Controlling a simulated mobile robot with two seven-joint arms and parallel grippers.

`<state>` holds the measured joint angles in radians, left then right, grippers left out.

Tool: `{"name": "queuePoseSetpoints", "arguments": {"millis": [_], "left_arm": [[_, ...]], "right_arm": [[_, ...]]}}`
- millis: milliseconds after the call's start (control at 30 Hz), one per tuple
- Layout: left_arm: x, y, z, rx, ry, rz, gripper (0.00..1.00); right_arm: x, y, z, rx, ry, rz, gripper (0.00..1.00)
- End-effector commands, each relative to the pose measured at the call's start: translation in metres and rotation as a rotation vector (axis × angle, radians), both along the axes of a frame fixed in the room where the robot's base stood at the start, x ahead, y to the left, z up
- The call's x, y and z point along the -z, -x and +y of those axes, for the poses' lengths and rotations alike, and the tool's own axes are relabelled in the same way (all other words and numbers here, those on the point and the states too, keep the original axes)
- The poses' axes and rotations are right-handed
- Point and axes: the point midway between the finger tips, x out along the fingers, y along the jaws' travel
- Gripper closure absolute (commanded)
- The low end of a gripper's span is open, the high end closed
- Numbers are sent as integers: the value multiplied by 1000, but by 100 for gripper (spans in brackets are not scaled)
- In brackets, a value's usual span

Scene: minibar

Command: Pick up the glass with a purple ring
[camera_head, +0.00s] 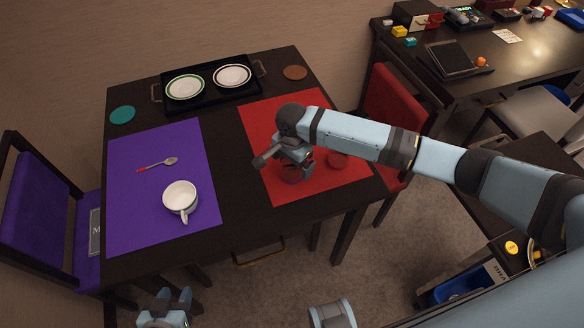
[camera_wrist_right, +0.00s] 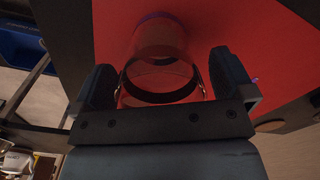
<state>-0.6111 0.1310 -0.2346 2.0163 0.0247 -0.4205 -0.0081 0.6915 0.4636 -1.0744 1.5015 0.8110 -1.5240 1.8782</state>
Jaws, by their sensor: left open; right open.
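The glass with a purple ring is see-through and stands on the red placemat (camera_head: 264,133). In the head view the glass (camera_head: 290,177) is mostly hidden beneath my right gripper (camera_head: 285,168). In the right wrist view the glass (camera_wrist_right: 158,48) shows its round rim close to me and a purple band at its far end. My right gripper (camera_wrist_right: 163,85) is open, with one finger on each side of the glass. I cannot tell whether either finger touches it. My left gripper (camera_head: 168,304) is open and empty, below the table's front edge.
A white cup (camera_head: 180,197) and a spoon (camera_head: 160,164) lie on the purple placemat (camera_head: 130,215). A black tray (camera_head: 210,100) with two plates stands at the back. The dark tabletop between the placemats is clear.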

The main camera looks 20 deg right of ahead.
Motion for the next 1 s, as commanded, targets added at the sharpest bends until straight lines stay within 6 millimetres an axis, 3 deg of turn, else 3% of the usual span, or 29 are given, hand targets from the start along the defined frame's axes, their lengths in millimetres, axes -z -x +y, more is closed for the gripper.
{"name": "queuePoseSetpoints", "arguments": {"millis": [200, 433, 467, 767, 1000], "left_arm": [[-1, -1, 0, -1, 1, -1, 57], [-1, -1, 0, -1, 1, -1, 57], [-1, -1, 0, -1, 1, -1, 57], [-1, -1, 0, -1, 0, -2, 57], [-5, -1, 0, 0, -1, -3, 57]], "right_arm": [[1, 0, 0, 0, 0, 0, 0], [1, 0, 0, 0, 0, 0, 51], [1, 0, 0, 0, 0, 0, 54], [-2, 0, 0, 0, -1, 0, 54], [-28, -1, 0, 0, -1, -2, 54]]}}
